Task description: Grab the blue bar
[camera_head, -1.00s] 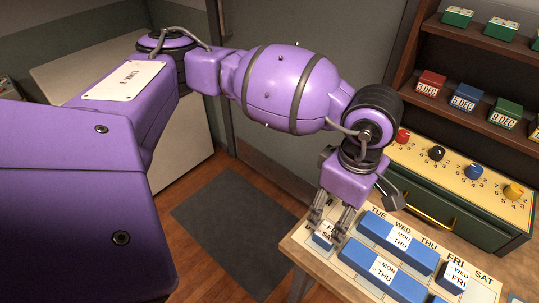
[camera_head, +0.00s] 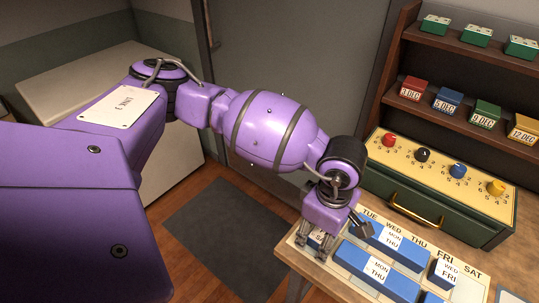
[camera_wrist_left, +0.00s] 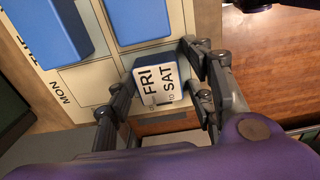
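A small blue block (camera_wrist_left: 158,82) with a white FRI SAT label sits on the calendar board at its left end. My left gripper (camera_wrist_left: 160,88) straddles it, with a finger on each side; I cannot tell whether the fingers touch it. In the head view the left gripper (camera_head: 316,242) points down at the board's left corner and hides most of that block. Two longer blue bars lie to its right, a rear one (camera_head: 409,254) and a front one (camera_head: 398,287), both labelled MON THU. Another small blue block (camera_head: 443,272) is labelled WED FRI. My right gripper is out of view.
The board lies on a wooden table (camera_head: 318,275). Behind it stands a green box (camera_head: 455,215) with coloured knobs and a brass handle. A wooden shelf (camera_head: 450,117) holds several coloured date blocks. Open floor with a dark mat (camera_head: 230,235) lies left of the table.

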